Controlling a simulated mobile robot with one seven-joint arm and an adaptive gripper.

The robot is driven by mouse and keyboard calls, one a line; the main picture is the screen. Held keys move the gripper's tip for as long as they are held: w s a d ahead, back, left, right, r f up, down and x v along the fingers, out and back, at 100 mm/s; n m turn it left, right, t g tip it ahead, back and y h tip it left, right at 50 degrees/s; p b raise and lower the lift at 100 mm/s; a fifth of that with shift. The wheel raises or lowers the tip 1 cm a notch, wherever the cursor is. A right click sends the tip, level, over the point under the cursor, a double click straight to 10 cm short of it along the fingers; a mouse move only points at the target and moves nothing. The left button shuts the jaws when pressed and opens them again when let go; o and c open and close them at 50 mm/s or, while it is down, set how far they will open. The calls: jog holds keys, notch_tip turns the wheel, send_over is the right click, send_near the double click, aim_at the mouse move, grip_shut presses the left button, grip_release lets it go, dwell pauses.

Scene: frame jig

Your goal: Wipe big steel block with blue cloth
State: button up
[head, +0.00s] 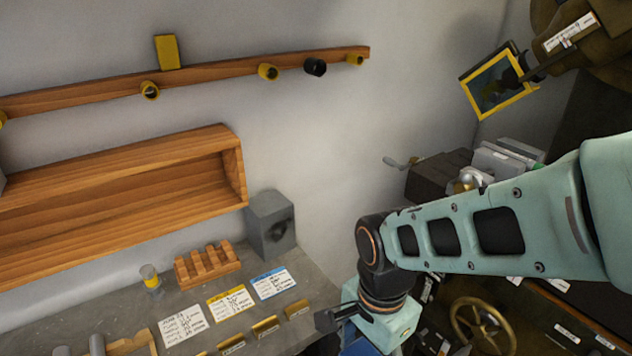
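A big grey steel block (270,226) with a round dark hole in its front face stands at the back right of the grey bench, against the wall. My gripper (350,324) is at the bottom of the head view, to the right of and nearer than the block, apart from it in the picture. A patch of blue cloth (358,339) shows just below my gripper, mostly cut off by the picture's edge. The fingertips are not clear, so I cannot tell whether they hold the cloth.
A slotted wooden rack (207,266), a small yellow-topped jar (151,279) and several written cards (231,303) lie left of the block on the bench. A wooden shelf (120,200) hangs above. A machine with a handwheel (482,326) stands at right.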

jog(key=w+d+f+n, duration=0.25)
jog(key=w+n, duration=0.25)
jog(key=w, duration=0.4)
jog(key=w+d+f+n, duration=0.25)
jog(key=w+n, duration=0.25)
jog(key=w, duration=0.3)
jog(key=r+p, duration=0.1)
jog(key=p, duration=0.1)
jog(key=r+p, duration=0.2)
jog(key=shift+w+n, duration=0.35)
jog(key=shift+n, duration=0.05)
jog(key=shift+s, duration=0.15)
